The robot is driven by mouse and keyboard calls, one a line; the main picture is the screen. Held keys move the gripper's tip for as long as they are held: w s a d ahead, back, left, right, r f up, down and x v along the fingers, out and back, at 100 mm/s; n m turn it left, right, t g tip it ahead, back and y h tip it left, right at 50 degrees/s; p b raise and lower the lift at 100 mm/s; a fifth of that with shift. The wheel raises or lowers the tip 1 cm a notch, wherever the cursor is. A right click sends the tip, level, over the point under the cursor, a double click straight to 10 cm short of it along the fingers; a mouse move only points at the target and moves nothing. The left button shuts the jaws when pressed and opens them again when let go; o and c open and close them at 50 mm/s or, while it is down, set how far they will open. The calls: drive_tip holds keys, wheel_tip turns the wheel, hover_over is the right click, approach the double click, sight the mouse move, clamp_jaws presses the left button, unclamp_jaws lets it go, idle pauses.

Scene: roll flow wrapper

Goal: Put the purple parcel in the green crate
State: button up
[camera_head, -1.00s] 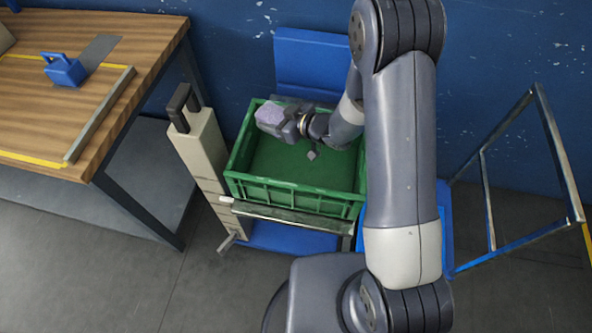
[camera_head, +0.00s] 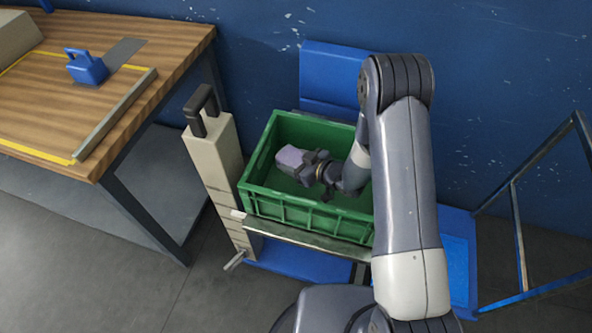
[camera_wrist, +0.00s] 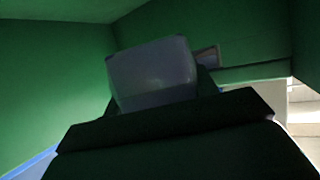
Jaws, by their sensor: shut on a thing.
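The green crate (camera_head: 310,212) stands on a blue cart in the head view. Its green walls also fill much of the wrist view (camera_wrist: 50,80). My gripper (camera_head: 306,168) is down within the crate's rim, towards its left side, shut on the purple parcel (camera_head: 290,157). In the wrist view the parcel (camera_wrist: 152,72) shows as a dim grey-purple block beyond the dark gripper body. The fingertips are hard to make out there. I cannot tell whether the parcel touches the crate's floor.
A beige post with a black handle (camera_head: 205,112) stands close at the crate's left. A wooden table (camera_head: 120,60) with a blue handled block (camera_head: 86,67) is further left. A metal frame (camera_head: 520,230) stands at the right. The crate's visible inside looks otherwise empty.

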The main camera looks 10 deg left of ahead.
drive_tip(key=shift+f, duration=2.2)
drive_tip(key=shift+f, duration=0.1)
drive_tip(key=shift+f+b, duration=0.3)
drive_tip(key=shift+b, duration=0.2)
drive_tip(key=shift+f+b, duration=0.25)
drive_tip(key=shift+b, duration=0.1)
drive_tip(key=o, duration=1.1)
drive_tip(key=shift+r, duration=0.2)
